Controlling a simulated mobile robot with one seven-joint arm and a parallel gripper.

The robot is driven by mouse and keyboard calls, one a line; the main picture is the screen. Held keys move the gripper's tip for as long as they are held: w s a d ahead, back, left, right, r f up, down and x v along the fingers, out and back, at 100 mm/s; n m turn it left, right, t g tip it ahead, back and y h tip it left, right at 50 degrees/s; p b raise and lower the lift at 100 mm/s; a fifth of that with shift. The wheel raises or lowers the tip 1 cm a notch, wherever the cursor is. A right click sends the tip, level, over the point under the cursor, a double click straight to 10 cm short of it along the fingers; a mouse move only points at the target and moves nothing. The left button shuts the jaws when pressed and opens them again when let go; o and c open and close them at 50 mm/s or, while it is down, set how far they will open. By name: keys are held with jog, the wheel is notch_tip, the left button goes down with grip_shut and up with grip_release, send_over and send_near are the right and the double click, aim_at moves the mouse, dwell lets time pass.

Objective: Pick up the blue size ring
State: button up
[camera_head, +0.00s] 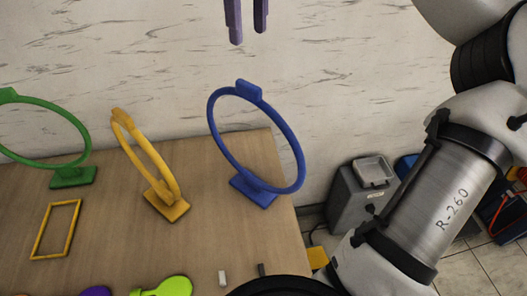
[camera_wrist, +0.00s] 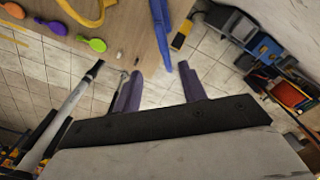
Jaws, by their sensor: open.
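The blue size ring (camera_head: 296,150) stands tilted on its square blue base near the right edge of the wooden table (camera_head: 225,240), with a small block at its top. In the wrist view the blue ring (camera_wrist: 161,32) shows nearly edge-on, beyond my fingertips. My gripper (camera_head: 249,36) shows at the top of the head view, with two purple fingers apart and nothing between them. It is above the ring, clear of it. In the wrist view my gripper (camera_wrist: 161,84) is also open and empty.
A yellow ring (camera_head: 165,165) and a green ring (camera_head: 80,135) stand to the left on the table. A flat yellow frame (camera_head: 72,230) and a lime-green paddle-shaped item (camera_head: 170,287) lie nearer. A grey bin (camera_head: 355,195) stands on the floor right of the table.

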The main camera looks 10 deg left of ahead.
aim_at(250, 84)
notch_tip(250, 84, down, 8)
jog(key=shift+a+f+p, duration=0.1)
jog(key=shift+f+p, duration=0.1)
jog(key=shift+p, duration=0.3)
jog(key=shift+w+f+p, duration=0.2)
jog(key=shift+f+p, duration=0.3)
jog(key=shift+f, duration=0.8)
jog(key=shift+w+f+p, duration=0.2)
jog(key=shift+f+p, duration=0.3)
jog(key=shift+f, duration=0.8)
grip_shut()
